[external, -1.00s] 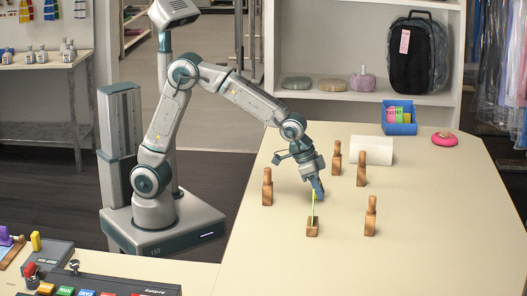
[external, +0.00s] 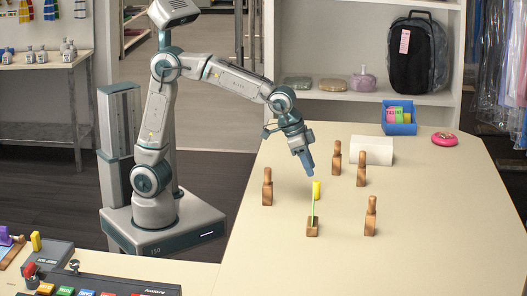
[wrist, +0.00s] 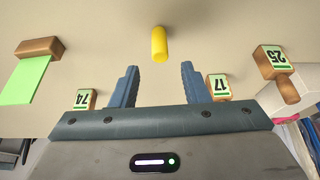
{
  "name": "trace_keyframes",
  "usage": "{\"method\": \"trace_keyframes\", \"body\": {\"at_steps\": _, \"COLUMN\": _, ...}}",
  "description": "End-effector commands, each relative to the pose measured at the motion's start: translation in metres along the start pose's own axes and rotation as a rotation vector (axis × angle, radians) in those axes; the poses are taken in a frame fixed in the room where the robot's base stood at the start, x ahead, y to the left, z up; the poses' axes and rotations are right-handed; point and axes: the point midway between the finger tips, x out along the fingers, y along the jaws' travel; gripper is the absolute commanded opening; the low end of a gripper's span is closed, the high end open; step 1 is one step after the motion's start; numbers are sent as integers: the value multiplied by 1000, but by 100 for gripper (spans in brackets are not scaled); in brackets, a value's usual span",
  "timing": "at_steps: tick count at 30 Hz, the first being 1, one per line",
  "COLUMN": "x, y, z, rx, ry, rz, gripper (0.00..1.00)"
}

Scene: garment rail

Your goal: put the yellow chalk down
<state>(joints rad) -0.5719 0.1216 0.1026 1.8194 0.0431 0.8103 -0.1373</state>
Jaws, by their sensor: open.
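The yellow chalk (external: 316,190) stands upright on the cream table top, just behind the wooden block with the thin green card. In the wrist view the chalk (wrist: 159,43) lies beyond the fingertips, clear of both. My gripper (external: 309,170) is above and slightly left of the chalk in the external view, apart from it. In the wrist view my gripper (wrist: 158,72) has its two blue fingers spread wide with nothing between them.
A wooden block with a green card (external: 312,228) stands in front of the chalk. Several wooden pegs stand around it, including one at left (external: 267,188) and one at right (external: 371,217). A white block (external: 372,151), blue bin (external: 399,128) and pink disc (external: 445,139) are farther back.

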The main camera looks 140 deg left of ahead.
Motion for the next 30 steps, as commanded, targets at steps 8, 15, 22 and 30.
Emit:
{"method": "trace_keyframes", "body": {"at_steps": 8, "x": -33, "y": 0, "z": 0, "rx": 0, "ry": 1, "rz": 0, "gripper": 42}}
{"method": "trace_keyframes", "body": {"at_steps": 15, "x": -35, "y": 0, "z": 0, "rx": 0, "ry": -1, "rz": 0, "gripper": 42}}
{"method": "trace_keyframes", "body": {"at_steps": 22, "x": -36, "y": 18, "z": 15, "rx": 35, "ry": -6, "rz": 21, "gripper": 42}}
{"method": "trace_keyframes", "body": {"at_steps": 30, "x": -36, "y": 117, "z": 148, "rx": 314, "ry": -61, "rz": 156, "gripper": 42}}
